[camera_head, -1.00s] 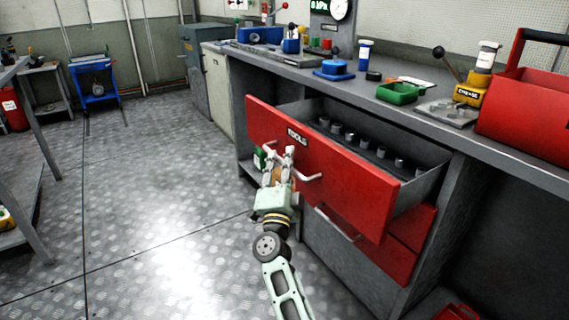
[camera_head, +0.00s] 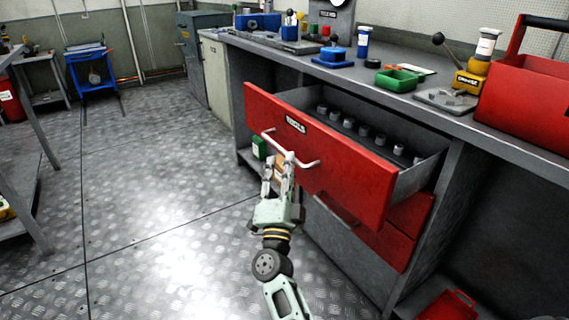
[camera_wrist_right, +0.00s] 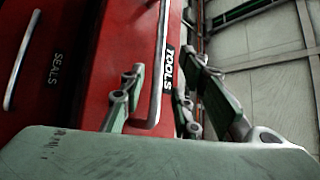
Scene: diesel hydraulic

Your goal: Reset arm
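My right gripper (camera_head: 279,158) is in front of the red "TOOLS" drawer (camera_head: 345,170), near its silver bar handle (camera_head: 305,161). The drawer is pulled out and shows several grey pieces inside. In the right wrist view the two fingers (camera_wrist_right: 158,98) stand apart, with the handle (camera_wrist_right: 159,60) showing between them. The fingers hold nothing. I cannot tell whether a fingertip touches the handle. My left gripper is not in view.
A lower red drawer (camera_head: 405,235) is below. A red tray (camera_head: 450,306) is at bottom right.

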